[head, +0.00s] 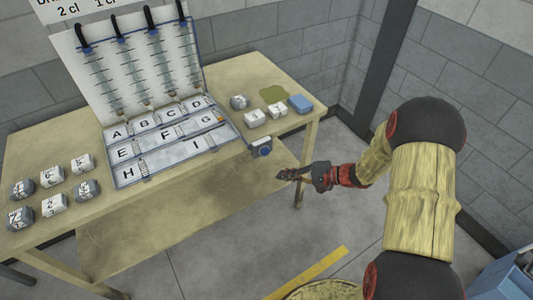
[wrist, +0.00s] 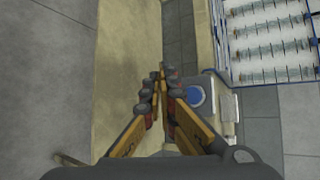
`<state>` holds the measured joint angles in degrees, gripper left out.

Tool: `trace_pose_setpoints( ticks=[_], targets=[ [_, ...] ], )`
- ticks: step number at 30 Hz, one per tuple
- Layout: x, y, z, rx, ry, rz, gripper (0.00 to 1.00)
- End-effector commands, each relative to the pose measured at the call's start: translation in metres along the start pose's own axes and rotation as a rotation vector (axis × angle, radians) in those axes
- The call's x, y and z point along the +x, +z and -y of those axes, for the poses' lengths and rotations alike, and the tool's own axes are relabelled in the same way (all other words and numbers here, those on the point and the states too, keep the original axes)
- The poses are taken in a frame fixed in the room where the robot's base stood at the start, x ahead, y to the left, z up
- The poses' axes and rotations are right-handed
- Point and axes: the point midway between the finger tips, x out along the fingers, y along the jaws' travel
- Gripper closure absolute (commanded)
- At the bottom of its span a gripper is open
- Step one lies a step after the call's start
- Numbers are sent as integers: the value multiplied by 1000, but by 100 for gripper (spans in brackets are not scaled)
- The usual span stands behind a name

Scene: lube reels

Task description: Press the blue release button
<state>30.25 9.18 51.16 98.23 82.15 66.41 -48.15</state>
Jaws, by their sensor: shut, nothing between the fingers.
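The blue release button (wrist: 195,96) is a round blue disc on a grey box in the wrist view, just right of my fingers. In the head view the small blue-grey box (head: 261,149) sits at the front right corner of the lettered rack, by the table's front edge; the button face is hard to make out there. My gripper (head: 281,175) is in front of the table edge, slightly right of and nearer than the box. Its fingers (wrist: 161,72) are together and empty, apart from the button as far as I can tell.
The lettered rack (head: 190,158) with hanging reels fills the middle of the wooden table (head: 60,246). Several labelled blocks (head: 54,205) stand at left. More blocks, a blue block (head: 300,103) and a greenish spill (head: 274,93) are at right. Open floor lies in front.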

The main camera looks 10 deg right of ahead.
Motion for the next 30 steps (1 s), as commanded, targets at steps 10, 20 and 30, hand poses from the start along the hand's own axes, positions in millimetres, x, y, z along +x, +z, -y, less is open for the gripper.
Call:
trace_pose_setpoints(
  ticks=[10, 20, 30],
  targets=[
    [27, -19, 19, -2, 1, 2, 100],
    [53, -39, 36, -1, 1, 1, 100],
    [60, -44, 44, 0, 0, 1, 100]
  ],
)
